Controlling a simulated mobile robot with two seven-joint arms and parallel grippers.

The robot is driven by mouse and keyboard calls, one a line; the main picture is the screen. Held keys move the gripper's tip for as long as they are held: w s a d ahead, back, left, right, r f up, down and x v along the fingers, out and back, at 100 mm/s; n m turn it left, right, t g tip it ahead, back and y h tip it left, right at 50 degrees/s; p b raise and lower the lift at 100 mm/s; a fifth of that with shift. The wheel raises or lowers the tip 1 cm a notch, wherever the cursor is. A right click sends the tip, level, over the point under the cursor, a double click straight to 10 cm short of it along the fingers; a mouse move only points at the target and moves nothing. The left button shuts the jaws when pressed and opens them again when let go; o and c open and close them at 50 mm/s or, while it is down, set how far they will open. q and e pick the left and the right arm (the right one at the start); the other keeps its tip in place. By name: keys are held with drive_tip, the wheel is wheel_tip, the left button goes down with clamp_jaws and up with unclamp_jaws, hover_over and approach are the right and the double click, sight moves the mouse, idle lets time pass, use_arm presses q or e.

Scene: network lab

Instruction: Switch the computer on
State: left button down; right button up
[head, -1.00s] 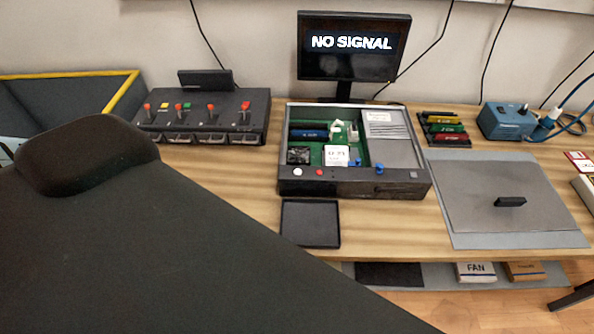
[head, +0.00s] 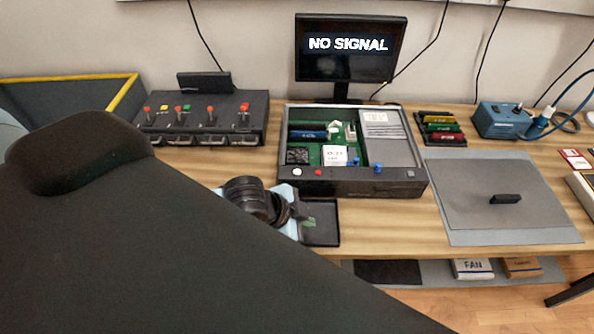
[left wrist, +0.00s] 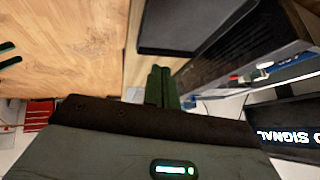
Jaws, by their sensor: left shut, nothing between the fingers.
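The computer (head: 405,187) is an open grey case on the bench, with its inside parts showing. Its front face carries a white button (head: 297,171), a red button (head: 319,172) and blue knobs. The monitor (head: 350,50) behind it reads NO SIGNAL; it also shows in the left wrist view (left wrist: 291,137). My left gripper (head: 309,222) is shut and empty, in front of the case's left front corner and over the small black tray (head: 322,236). Its green fingers (left wrist: 162,88) lie together in the left wrist view. My right gripper is out of view.
A switch box (head: 200,125) stands left of the computer. Coloured modules (head: 441,128) and a blue power box (head: 503,120) stand to the right. A grey panel with a black handle (head: 505,199) lies at the right front. My dark arm covers the lower left.

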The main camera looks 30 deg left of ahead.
use_arm(q)
drive_tip(key=w+a+r+m, duration=0.2)
drive_tip(key=w+a+r, duration=0.2)
drive_tip(key=w, duration=0.2)
wheel_tip(320, 180, up, 7)
drive_tip(key=t, duration=0.2)
hover_over(297, 172)
drive_tip(key=s, duration=0.1)
drive_tip(key=shift+a+m, duration=0.3)
drive_tip(key=shift+a, duration=0.05)
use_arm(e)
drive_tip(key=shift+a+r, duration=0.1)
use_arm(q)
wheel_tip(297, 172, down, 7)
drive_tip(key=b, duration=0.4)
drive_tip(key=shift+f, duration=0.95)
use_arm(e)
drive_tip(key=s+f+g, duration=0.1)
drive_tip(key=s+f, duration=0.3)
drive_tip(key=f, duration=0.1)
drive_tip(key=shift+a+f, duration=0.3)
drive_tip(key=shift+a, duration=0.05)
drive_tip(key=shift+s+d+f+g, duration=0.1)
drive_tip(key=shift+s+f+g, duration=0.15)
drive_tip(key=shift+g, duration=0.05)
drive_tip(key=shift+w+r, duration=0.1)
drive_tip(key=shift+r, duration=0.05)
